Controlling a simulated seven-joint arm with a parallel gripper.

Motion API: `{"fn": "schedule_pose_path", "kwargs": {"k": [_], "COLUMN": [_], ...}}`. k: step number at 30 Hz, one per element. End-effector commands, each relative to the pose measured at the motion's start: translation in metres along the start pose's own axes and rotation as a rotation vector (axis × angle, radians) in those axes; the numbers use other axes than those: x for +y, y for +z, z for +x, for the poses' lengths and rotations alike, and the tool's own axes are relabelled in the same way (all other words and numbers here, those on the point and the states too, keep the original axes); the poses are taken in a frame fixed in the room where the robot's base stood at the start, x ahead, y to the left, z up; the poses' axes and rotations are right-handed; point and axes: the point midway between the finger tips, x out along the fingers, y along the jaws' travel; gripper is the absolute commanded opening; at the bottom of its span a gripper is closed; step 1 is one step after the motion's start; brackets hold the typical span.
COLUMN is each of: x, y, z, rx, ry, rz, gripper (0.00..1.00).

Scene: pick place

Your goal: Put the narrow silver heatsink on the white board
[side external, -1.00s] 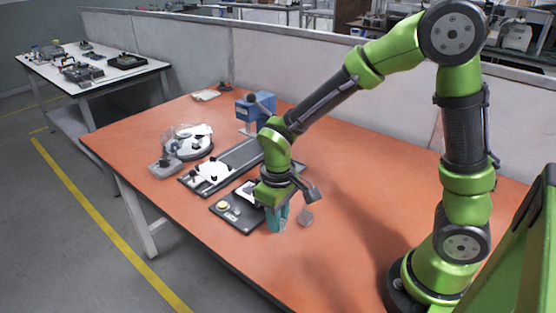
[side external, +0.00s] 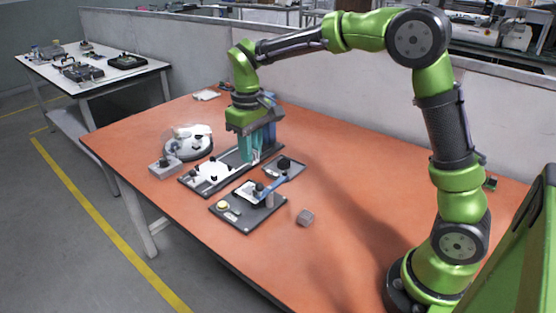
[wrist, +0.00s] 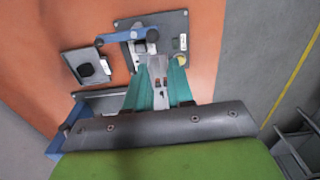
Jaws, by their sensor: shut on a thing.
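My gripper (side external: 257,158) has teal fingers and is shut on a small pale silver piece, which looks like the narrow silver heatsink (wrist: 157,68); the fingers hide most of it. In the side view the gripper is raised over the long dark rail fixture, behind the black plate. A white board (side external: 246,192) lies on the black plate (side external: 240,224), partly under a blue lever (side external: 273,187). In the wrist view the plate (wrist: 182,18) is ahead of the fingertips, with the blue lever (wrist: 120,37) across its left part.
A small dark tray (side external: 294,171) with a black part is right of the gripper. The rail fixture (side external: 190,183) carries another white piece (side external: 213,172). A round device (side external: 187,147) stands left. The table's right side is clear.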

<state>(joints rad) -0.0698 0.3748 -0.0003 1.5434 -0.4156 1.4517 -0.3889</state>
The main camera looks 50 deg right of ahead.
Motion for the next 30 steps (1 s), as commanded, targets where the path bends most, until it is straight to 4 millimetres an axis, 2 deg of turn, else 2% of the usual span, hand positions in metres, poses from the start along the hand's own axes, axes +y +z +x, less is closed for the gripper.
{"fn": "schedule_pose_path", "kwargs": {"k": [1,3,11,12,18,30], "x": [0.01,0.02,0.051,0.049,0.049,0.049], "y": [-0.014,-0.029,-0.064,-0.061,-0.061,-0.061], "z": [0.002,0.004,0.011,0.021,0.051,0.079], "rx": [-0.001,-0.002,0.0,-0.006,-0.003,-0.002], "ry": [0.0,0.0,0.002,0.001,0.002,0.002], "rz": [0.013,0.021,0.044,0.04,0.039,0.041], "gripper": [0.0,0.0,0.0,0.0,0.0,0.0]}}
